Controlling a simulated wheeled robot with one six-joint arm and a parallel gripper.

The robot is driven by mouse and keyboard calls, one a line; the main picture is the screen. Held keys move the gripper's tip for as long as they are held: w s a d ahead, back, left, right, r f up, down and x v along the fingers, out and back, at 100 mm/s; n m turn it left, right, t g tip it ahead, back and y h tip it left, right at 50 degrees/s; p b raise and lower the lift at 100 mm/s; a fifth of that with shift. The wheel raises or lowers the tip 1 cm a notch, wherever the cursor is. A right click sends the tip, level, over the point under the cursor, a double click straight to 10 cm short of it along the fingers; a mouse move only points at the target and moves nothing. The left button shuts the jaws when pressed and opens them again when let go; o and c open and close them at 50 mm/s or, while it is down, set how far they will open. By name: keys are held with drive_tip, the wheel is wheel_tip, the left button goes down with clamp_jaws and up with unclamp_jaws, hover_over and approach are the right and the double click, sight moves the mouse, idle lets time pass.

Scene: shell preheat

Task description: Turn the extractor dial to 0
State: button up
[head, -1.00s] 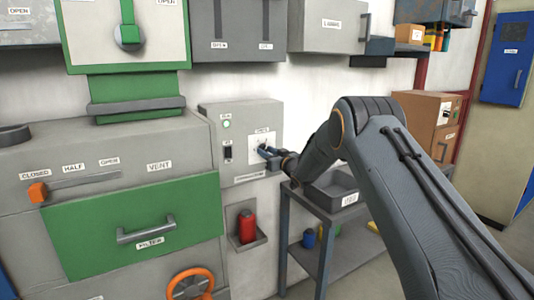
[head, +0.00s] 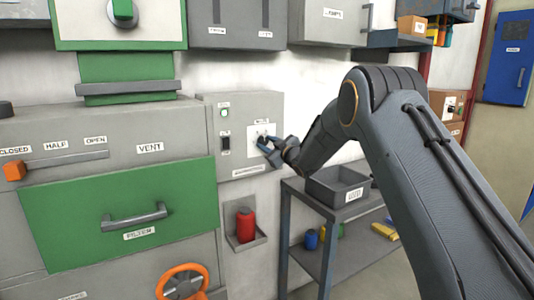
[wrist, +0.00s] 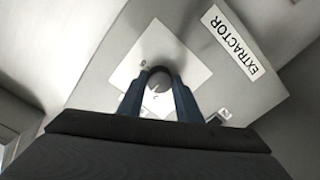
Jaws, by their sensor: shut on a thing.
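The extractor dial (wrist: 159,79) is a rounded dark knob on a white square plate (wrist: 192,71) in the wrist view. The word EXTRACTOR is on a label (wrist: 230,42) beside the plate, upside down and tilted. My gripper (wrist: 160,92) is shut on the dial, one blue finger on each side. Small marks show on the plate, but I cannot read the dial's setting. In the head view my gripper (head: 268,145) is at the white plate on the grey control box (head: 240,165), and it covers most of the dial.
A black switch (head: 225,144) and a green light (head: 224,113) sit left of the dial. A red cylinder (head: 246,225) stands in a wall holder below. A shelf table with a grey bin (head: 340,188) stands under my arm. A green drawer (head: 120,205) is at left.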

drive_tip(key=n+b, duration=0.4)
drive_tip(key=b, duration=0.1)
drive_tip(key=shift+w+f+n+b, duration=0.1)
drive_tip(key=shift+f+n+b, duration=0.1)
drive_tip(key=shift+n+b, duration=0.15)
drive_tip(key=n+b, duration=0.4)
drive_tip(key=b, duration=0.2)
drive_tip(key=shift+n, duration=0.25)
drive_tip(key=n+b, duration=0.4)
drive_tip(key=b, duration=0.2)
drive_tip(key=shift+b, duration=0.3)
drive_tip(key=n+b, duration=0.4)
drive_tip(key=shift+r+b, duration=0.2)
drive_tip(key=shift+b, duration=0.2)
drive_tip(key=shift+r, duration=0.1)
drive_tip(key=o, duration=1)
drive_tip(key=shift+o, duration=0.2)
